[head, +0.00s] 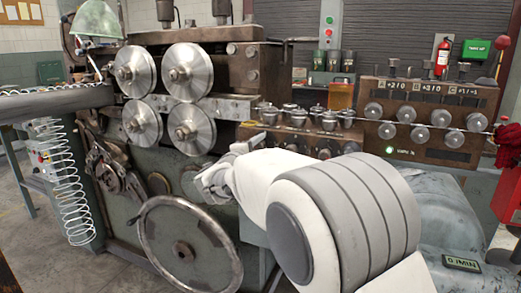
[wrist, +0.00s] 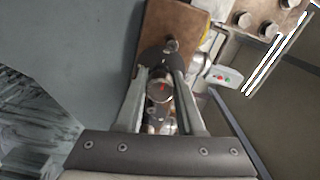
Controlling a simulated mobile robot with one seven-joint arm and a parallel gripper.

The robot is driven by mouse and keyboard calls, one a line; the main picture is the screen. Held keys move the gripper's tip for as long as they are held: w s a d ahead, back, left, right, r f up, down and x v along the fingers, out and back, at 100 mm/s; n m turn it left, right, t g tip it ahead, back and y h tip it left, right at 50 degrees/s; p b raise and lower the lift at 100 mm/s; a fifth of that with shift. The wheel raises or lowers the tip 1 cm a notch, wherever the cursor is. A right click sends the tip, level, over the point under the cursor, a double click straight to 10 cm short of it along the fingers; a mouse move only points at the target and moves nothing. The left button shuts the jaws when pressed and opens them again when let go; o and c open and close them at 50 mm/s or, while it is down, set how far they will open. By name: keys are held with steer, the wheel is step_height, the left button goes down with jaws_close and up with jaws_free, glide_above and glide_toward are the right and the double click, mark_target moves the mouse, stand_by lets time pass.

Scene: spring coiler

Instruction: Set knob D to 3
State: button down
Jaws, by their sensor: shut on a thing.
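My gripper (wrist: 161,88) shows in the wrist view with its two fingers on either side of a small round metal knob (wrist: 160,91) with a red mark on its face. It is shut on this knob. The knob sits by a dark rounded plate at the end of a brown panel (wrist: 180,28). No letter or scale number is readable, so I cannot tell from the frames whether it is knob D. In the head view my gripper (head: 213,181) is in front of the machine, below the rollers, and the knob is hidden there.
A coiled spring (head: 66,185) hangs at the left. A panel with several round knobs (head: 415,135) stands at the right. A small box with red and green buttons (wrist: 226,78) is beside the gripper.

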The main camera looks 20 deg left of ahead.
stand_by(0.4)
steer(key=c, duration=0.8)
jaws_free()
steer(key=shift+s, duration=0.1)
steer(key=s+p, duration=0.1)
steer(key=s, duration=0.4)
steer(key=s+a+p, duration=0.1)
steer(key=s, duration=0.5)
steer(key=s+p, duration=0.1)
steer(key=s, duration=0.5)
steer(key=shift+s+a, duration=0.1)
steer(key=shift+a, duration=0.1)
